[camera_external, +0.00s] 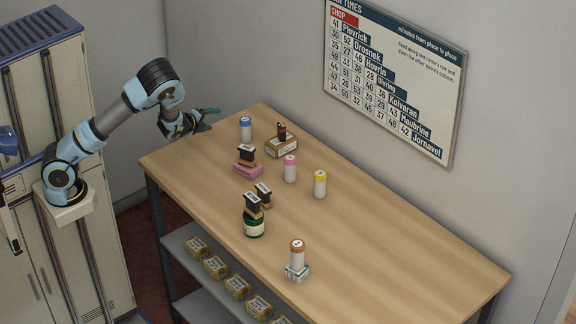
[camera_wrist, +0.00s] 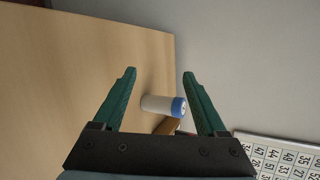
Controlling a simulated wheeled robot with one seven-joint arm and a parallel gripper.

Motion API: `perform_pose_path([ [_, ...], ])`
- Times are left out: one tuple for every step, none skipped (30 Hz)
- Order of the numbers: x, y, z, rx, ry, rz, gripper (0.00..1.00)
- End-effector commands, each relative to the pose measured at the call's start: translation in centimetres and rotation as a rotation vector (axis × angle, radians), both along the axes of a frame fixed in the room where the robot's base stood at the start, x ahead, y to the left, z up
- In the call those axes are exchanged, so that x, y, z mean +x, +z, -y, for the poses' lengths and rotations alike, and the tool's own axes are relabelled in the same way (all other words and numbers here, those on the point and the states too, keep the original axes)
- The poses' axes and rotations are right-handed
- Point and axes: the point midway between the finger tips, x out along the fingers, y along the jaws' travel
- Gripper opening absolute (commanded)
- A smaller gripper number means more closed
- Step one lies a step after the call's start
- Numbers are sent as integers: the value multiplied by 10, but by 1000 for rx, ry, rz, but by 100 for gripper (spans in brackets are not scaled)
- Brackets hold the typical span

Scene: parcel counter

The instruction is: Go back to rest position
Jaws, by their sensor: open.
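My gripper (camera_external: 211,118) is above the far left end of the wooden table (camera_external: 400,262). In the wrist view its two green fingers (camera_wrist: 160,90) are spread apart with nothing held between them. A white bottle with a blue cap (camera_external: 246,130) stands on the table to the right of my gripper. In the wrist view this bottle (camera_wrist: 160,105) shows beyond the fingers, apart from them.
A wall chart (camera_external: 390,75) hangs behind. Boxes sit on the lower shelf.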

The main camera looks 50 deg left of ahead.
Motion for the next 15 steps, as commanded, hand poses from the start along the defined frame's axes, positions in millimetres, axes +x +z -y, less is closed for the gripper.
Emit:
perform_pose_path([
  [-16, 10, 1, -141, 87, -32, 74],
  [-27, 10, 4, -225, 140, -58, 74],
  [-41, 12, 10, -333, 210, -90, 74],
  [-53, 13, 15, -410, 263, -116, 74],
  [-64, 16, 21, -486, 313, -141, 74],
  [-80, 21, 29, -580, 382, -175, 74],
  [-93, 25, 36, -647, 432, -201, 74],
  [-105, 31, 43, -711, 482, -226, 74],
  [-122, 39, 54, -789, 549, -262, 74],
  [-135, 45, 61, -843, 598, -288, 74],
  [-149, 52, 69, -893, 648, -315, 74],
  [-167, 63, 79, -953, 714, -349, 74],
  [-181, 71, 86, -991, 762, -374, 74],
  [-195, 78, 92, -1025, 811, -397, 74],
  [-213, 89, 100, -1063, 872, -425, 74],
])
